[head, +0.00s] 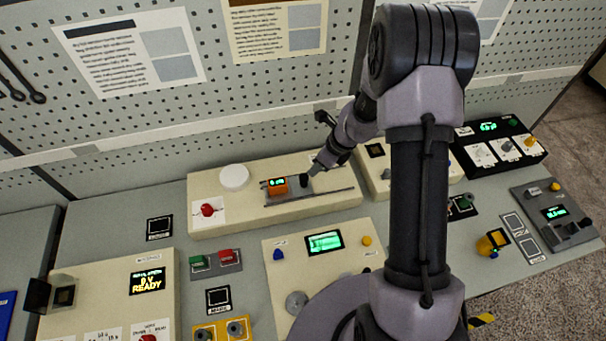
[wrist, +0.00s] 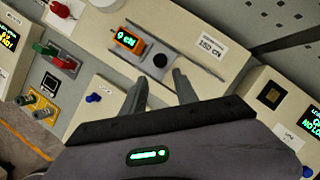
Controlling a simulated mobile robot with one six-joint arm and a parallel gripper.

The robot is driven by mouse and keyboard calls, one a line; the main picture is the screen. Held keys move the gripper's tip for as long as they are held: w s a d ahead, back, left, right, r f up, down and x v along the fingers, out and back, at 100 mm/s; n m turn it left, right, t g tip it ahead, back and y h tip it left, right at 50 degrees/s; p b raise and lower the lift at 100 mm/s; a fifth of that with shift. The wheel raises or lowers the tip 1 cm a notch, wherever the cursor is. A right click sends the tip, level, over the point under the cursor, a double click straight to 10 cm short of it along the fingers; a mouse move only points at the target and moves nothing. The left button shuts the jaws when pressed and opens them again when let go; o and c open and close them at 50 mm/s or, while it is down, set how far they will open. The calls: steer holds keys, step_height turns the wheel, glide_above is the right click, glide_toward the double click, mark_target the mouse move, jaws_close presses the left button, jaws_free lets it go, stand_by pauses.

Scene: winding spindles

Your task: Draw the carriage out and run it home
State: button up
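The carriage is a grey plate with an orange block (head: 277,187) whose lit display seems to read 0 cN. It sits in a slotted track (head: 330,197) on a long cream unit, and a black knob (head: 304,180) stands to the right of the block. In the wrist view the orange block (wrist: 128,39) and the black knob (wrist: 160,60) are both clear. My gripper (wrist: 160,76) is open and empty, with its two fingers apart and their tips just short of the knob in the picture. I cannot tell whether they touch it. In the head view my gripper (head: 314,168) is small beside the knob.
A white disc (head: 234,177) and a red knob (head: 208,210) are on the same cream unit. A cream panel with a green screen (head: 325,242) lies in front, and green and red buttons (head: 229,256) are to its left. A pegboard wall (head: 180,110) stands behind.

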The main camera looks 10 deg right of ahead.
mark_target(306, 177)
steer(key=b+x, duration=0.1)
steer(key=x, duration=1.1)
steer(key=shift+w+f+b, duration=0.2)
steer(key=shift+f+b, duration=0.05)
steer(key=shift+b, duration=0.1)
jaws_close()
stand_by(0.6)
